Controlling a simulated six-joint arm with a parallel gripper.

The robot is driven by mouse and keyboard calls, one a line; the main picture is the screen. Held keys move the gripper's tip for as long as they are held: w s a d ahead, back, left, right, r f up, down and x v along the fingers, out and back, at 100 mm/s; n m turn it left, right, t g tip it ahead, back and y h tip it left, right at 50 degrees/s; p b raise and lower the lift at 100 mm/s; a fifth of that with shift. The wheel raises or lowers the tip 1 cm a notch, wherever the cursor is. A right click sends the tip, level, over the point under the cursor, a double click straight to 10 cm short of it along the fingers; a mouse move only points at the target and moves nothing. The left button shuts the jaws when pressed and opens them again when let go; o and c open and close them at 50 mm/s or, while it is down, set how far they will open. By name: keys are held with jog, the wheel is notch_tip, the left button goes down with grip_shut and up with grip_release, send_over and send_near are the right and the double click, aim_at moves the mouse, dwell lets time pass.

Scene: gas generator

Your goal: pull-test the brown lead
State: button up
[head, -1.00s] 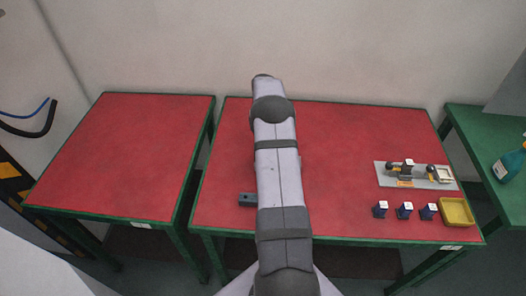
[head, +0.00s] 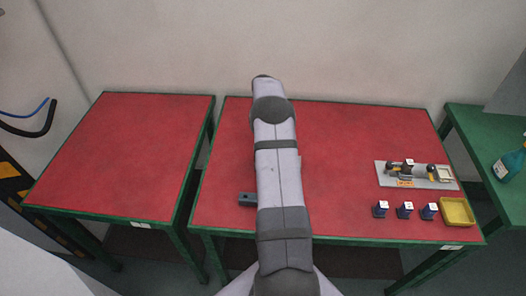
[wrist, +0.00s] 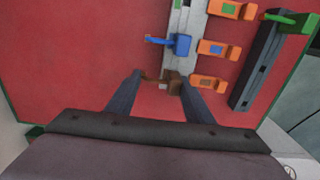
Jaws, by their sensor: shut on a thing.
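In the wrist view the brown lead (wrist: 152,79) is a short brown piece between my fingertips, joined to a brown block at the lower end of a grey strip (wrist: 187,20). My gripper (wrist: 158,77) is shut on the brown lead, with one finger on each side. The right fingertip partly covers the brown block. A blue lead (wrist: 182,44) sits on the same strip just above. In the head view my arm hides the gripper and the lead.
Orange blocks (wrist: 217,48) and a dark rail (wrist: 256,60) with a green lead (wrist: 288,21) lie to the right. In the head view, a grey plate with parts (head: 440,184), several dark blocks (head: 405,211) and a yellow tray (head: 470,222) are at the right. The left table (head: 125,150) is bare.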

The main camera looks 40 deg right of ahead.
jog(key=shift+f, duration=0.35)
dwell(0.3)
jog(key=o, duration=1.2)
jog(key=shift+r, duration=0.1)
jog(key=shift+r+p, duration=2.1)
jog(key=shift+r, duration=1.35)
